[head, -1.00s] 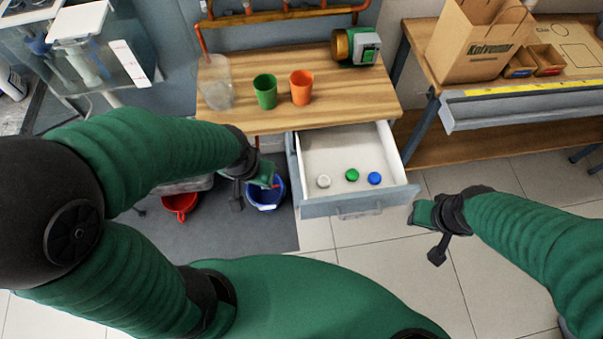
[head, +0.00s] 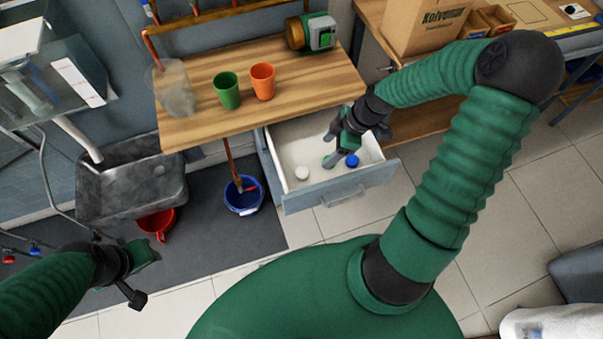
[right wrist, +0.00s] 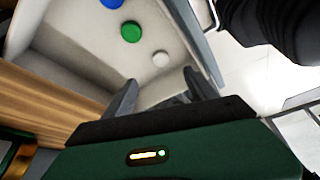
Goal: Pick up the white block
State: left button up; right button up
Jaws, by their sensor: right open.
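The white block (head: 301,172) lies in the open drawer (head: 300,201), near its front left. It also shows in the right wrist view (right wrist: 161,59), beyond and between the two finger tips. A green block (right wrist: 131,32) and a blue block (head: 352,161) lie in a row with it. My right gripper (head: 340,147) is open and empty over the drawer, to the right of the white block and apart from it. In the head view it is close to the green block. My left gripper (head: 148,252) is at the lower left, far from the drawer; its jaw state is unclear.

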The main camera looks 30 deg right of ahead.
jog(key=b, duration=0.2)
send_over(303, 172)
jog(key=s+d, duration=0.2)
jog(key=f, duration=0.9)
jog(key=shift+d+f, duration=0.2)
jog(key=shift+f, duration=0.3)
jog(key=x, duration=0.5)
jog(key=shift+w+a+r+b, duration=0.1)
jog(key=shift+w+a+b, duration=0.15)
jog(key=shift+w+b, duration=0.1)
jog(key=shift+c, duration=0.5)
grip_shut()
